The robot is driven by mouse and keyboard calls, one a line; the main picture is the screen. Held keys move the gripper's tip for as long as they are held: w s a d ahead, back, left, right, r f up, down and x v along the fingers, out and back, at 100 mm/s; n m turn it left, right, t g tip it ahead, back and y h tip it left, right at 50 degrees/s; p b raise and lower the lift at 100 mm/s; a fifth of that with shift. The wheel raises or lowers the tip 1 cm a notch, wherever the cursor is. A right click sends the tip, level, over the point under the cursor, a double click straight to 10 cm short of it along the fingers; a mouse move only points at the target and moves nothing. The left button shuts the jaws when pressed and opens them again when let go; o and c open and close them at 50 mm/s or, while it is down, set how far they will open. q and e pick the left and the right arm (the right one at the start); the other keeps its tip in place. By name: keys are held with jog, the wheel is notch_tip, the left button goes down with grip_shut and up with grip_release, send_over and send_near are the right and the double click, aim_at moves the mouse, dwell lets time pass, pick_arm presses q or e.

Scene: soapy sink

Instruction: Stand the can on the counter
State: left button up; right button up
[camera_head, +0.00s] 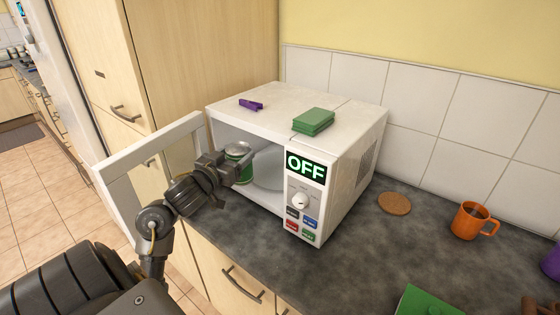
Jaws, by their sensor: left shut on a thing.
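The can (239,150), green with a silvery top, is upright just inside the open front of the white microwave (350,165). My left gripper (236,168) reaches in at the microwave's opening and is shut on the can. The gripper covers part of the can's near side, and its underside is hard to see. The dark grey counter (350,270) runs in front of and to the right of the microwave. My right gripper is not in view.
The microwave door (150,160) stands open to the left, beside my left arm. A green sponge (313,120) and a purple peg (251,104) lie on the microwave. A cork coaster (394,203), an orange mug (471,220) and a green object (428,302) are on the right counter.

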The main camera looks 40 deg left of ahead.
pick_arm(q)
jog(key=d+p+x, duration=0.1)
jog(key=d+x, duration=0.1)
jog(key=x, duration=0.7)
jog(key=w+d+p+x, duration=0.1)
jog(key=d+x, duration=0.1)
jog(key=x, duration=0.8)
jog(key=f+p, duration=0.1)
jog(key=f, duration=0.3)
jog(key=f+p, duration=0.1)
jog(key=f, duration=0.1)
jog(key=shift+s+f+p, duration=0.25)
jog(key=shift+p, duration=0.1)
jog(key=shift+f, duration=0.1)
jog(key=shift+f, duration=0.15)
jog(key=o, duration=1.3)
jog(key=shift+d, duration=0.1)
